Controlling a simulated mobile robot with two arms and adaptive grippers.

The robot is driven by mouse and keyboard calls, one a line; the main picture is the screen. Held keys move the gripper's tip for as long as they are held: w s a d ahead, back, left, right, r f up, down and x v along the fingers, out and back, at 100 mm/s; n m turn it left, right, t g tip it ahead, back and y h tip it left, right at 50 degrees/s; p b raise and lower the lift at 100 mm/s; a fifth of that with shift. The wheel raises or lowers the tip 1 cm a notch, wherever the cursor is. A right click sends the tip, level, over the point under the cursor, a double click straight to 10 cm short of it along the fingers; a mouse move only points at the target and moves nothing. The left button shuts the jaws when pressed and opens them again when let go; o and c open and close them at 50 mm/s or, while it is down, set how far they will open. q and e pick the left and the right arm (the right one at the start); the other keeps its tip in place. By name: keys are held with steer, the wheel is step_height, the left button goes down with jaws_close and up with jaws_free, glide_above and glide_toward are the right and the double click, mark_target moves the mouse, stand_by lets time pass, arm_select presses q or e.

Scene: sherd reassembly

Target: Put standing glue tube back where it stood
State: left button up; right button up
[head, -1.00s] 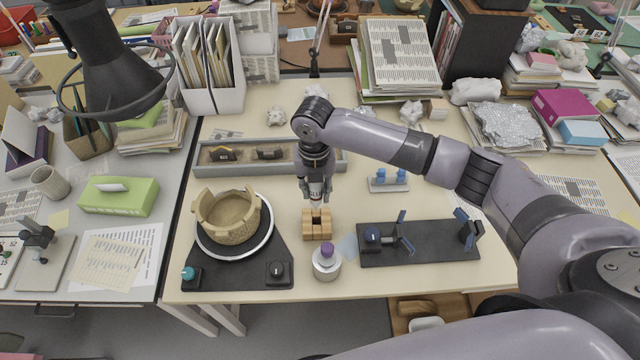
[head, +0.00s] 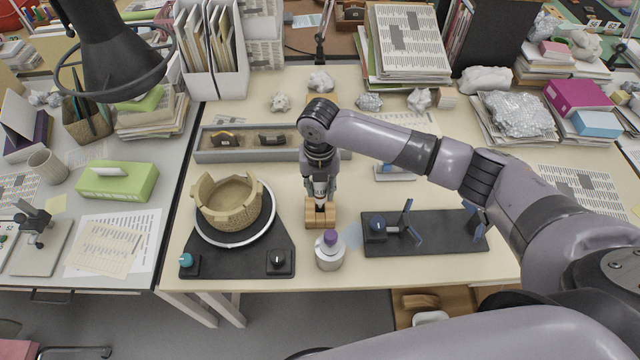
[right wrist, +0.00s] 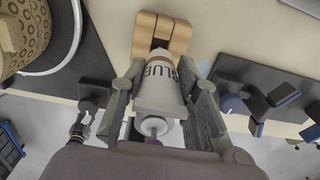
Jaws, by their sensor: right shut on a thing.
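The glue tube (head: 320,187) is white with "GLUE" lettering and stands roughly upright. My right gripper (head: 319,195) is shut on it, with one finger on each side. I cannot tell whether the tube's lower end rests in the slot. My left gripper is not in view.
A purple-capped jar (head: 329,253) stands just in front of the block. The pot (head: 230,212) on its turntable is to the left. A black stand with blue-padded clamps (head: 440,240) is to the right. A grey tray (head: 220,157) with sherds lies behind.

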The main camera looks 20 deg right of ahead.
mark_target(320, 196)
steer(key=shift+f+b, duration=0.75)
steer(key=shift+f, duration=0.9)
steer(key=shift+f, duration=0.45)
stand_by(0.3)
steer(key=o, duration=0.9)
steer(key=shift+r, duration=0.25)
step_height(320, 196, up, 12)
steer(key=shift+f, duration=0.2)
